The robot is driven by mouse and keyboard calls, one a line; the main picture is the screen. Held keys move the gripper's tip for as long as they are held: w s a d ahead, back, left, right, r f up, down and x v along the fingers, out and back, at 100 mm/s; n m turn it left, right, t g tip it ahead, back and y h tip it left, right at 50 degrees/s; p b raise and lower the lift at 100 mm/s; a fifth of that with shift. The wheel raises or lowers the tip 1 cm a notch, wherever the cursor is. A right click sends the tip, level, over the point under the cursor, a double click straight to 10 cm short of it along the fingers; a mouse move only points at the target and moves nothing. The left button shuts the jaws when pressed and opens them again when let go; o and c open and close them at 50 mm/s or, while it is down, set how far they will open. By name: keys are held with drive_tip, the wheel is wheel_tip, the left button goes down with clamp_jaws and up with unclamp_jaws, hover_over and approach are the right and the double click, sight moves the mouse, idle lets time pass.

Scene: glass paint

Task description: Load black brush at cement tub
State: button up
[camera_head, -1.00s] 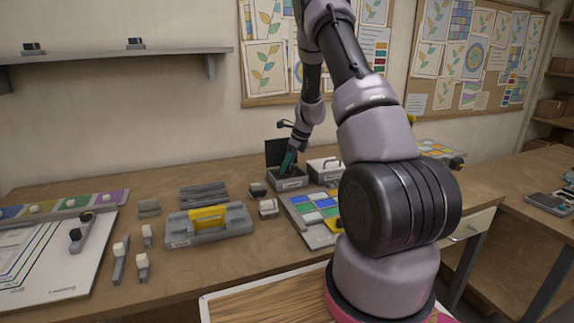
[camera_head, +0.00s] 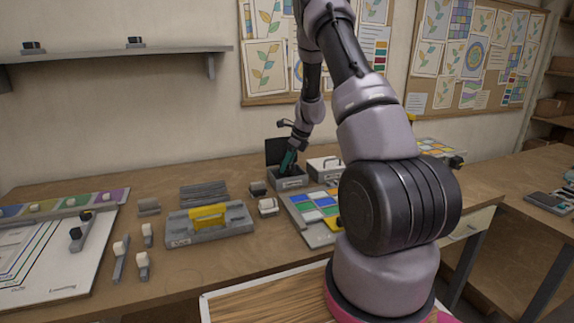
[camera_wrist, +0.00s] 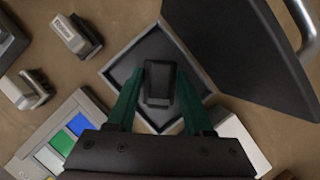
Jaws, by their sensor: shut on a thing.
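The cement tub (camera_head: 290,183) is a square grey box with a dark inside, standing at the back of the workbench. In the wrist view its pale rim (camera_wrist: 130,48) surrounds the brush. My gripper (camera_head: 287,162) reaches down into the tub with green fingers. In the wrist view my gripper (camera_wrist: 160,76) is shut on the black brush (camera_wrist: 159,90), with one finger on each side. The brush is over the tub's dark inside. I cannot tell whether its lower end touches the cement.
A dark upright panel (camera_head: 279,150) stands behind the tub. A white case (camera_head: 326,170) is close on its right, a small dark block (camera_head: 258,188) on its left. A tray of coloured tiles (camera_head: 304,214) and a grey caddy with yellow handle (camera_head: 209,226) lie in front.

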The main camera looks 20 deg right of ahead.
drive_tip(key=shift+f, duration=0.1)
drive_tip(key=shift+r, duration=3.5)
drive_tip(key=shift+s, duration=0.1)
